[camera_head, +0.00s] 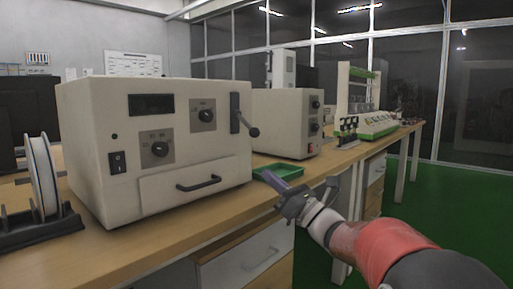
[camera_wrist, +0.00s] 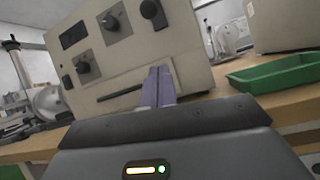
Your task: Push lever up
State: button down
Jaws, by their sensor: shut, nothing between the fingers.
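The lever (camera_head: 243,118) is a dark plate with a rod ending in a round knob, at the right edge of the front of a beige box-shaped machine (camera_head: 90,120). Its rod slants down to the right in the head view. In the wrist view the lever (camera_wrist: 153,14) shows at the top, partly cut off by the frame edge. My gripper (camera_head: 268,176) is shut and empty, its purple fingers below and right of the lever and apart from it. The shut fingers (camera_wrist: 158,84) also show in the wrist view, in front of the machine's lower front.
A green tray (camera_head: 278,171) lies on the wooden bench right of the machine, close behind my gripper. A second beige machine (camera_head: 280,125) stands further back. A spool on a stand (camera_head: 40,175) is at the left. The machine's drawer handle (camera_head: 199,184) sticks out.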

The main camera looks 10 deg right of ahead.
aim_at(247, 124)
jog(key=x, duration=0.9)
jog(key=shift+a+r, duration=0.15)
jog(key=d+r, duration=0.1)
jog(key=s+d+r, duration=0.1)
jog(key=r, duration=0.1)
jog(key=shift+s, duration=0.25)
jog(key=shift+r+p, duration=0.1)
jog(key=shift+p, duration=0.4)
